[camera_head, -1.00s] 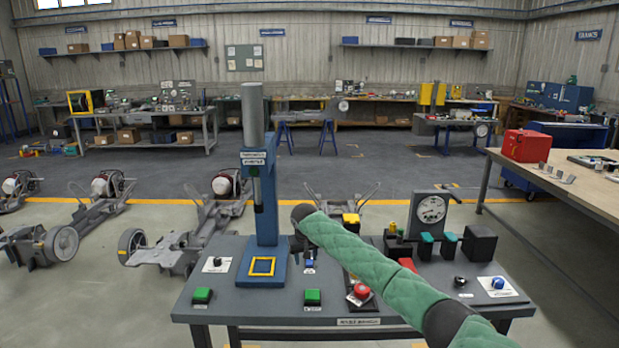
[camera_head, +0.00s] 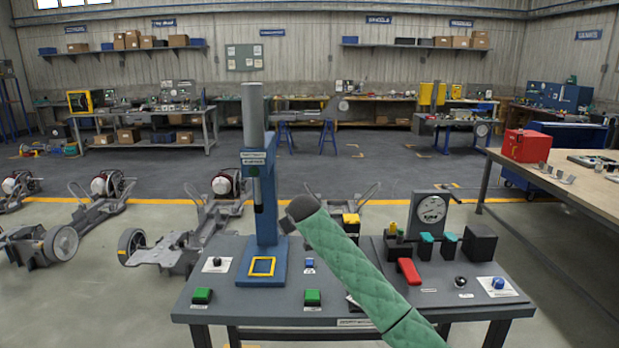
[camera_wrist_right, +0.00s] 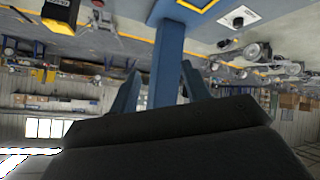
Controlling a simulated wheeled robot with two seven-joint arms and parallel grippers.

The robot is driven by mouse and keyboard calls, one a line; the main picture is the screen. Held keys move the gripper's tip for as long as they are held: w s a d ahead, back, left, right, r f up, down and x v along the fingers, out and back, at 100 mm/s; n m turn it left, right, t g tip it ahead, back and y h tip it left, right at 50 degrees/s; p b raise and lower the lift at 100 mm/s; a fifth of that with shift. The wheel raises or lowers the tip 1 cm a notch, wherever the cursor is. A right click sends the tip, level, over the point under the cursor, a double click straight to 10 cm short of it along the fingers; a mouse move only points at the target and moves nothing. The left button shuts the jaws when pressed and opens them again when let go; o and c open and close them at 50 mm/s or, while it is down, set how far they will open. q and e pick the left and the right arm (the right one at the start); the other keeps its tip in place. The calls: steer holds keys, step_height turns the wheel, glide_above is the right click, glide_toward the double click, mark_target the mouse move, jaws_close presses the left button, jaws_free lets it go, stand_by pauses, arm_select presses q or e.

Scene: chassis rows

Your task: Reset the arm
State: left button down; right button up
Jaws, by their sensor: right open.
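My right arm, in a green quilted sleeve (camera_head: 355,270), reaches in from the bottom over the workbench (camera_head: 225,312) in the head view. Its dark end is just right of the blue press (camera_head: 264,205); the fingers cannot be made out there. In the right wrist view, which is upside down, my right gripper (camera_wrist_right: 161,72) is open with two bluish fingers apart. The blue press column (camera_wrist_right: 168,65) shows between and beyond them. I see nothing held. My left gripper is not in view.
The bench carries a yellow square frame (camera_head: 262,266), green buttons (camera_head: 202,295) (camera_head: 313,297), a red block (camera_head: 409,271), a dial gauge (camera_head: 432,208) and a black box (camera_head: 480,243). A wooden table (camera_head: 570,190) with a red box (camera_head: 526,146) stands at right. Chassis (camera_head: 180,250) stand at left.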

steer(key=s+d+f+m+g, duration=0.1)
steer(key=s+d+f, duration=0.4)
steer(key=s+f, duration=0.4)
steer(key=s+d+f+m+h, duration=0.15)
steer(key=s+d+f, duration=0.4)
steer(key=f, duration=0.65)
steer(key=s+d+f+m+g, duration=0.1)
steer(key=s+d+f, duration=0.4)
steer(key=s+f, duration=0.45)
steer(key=s+d+f+m+g, duration=0.1)
steer(key=s+d+f+g, duration=0.15)
steer(key=s+f, duration=0.95)
steer(key=s+d+f+m+g, duration=0.1)
steer(key=s+d+f, duration=0.3)
steer(key=s+f, duration=0.8)
steer(key=s+f+g, duration=0.1)
steer(key=s+f, duration=0.1)
steer(key=s, duration=0.8)
steer(key=s+f+g, duration=0.2)
steer(key=s+f, duration=0.1)
steer(key=s, duration=0.7)
steer(key=shift+s+f, duration=0.15)
steer(key=shift+f, duration=0.2)
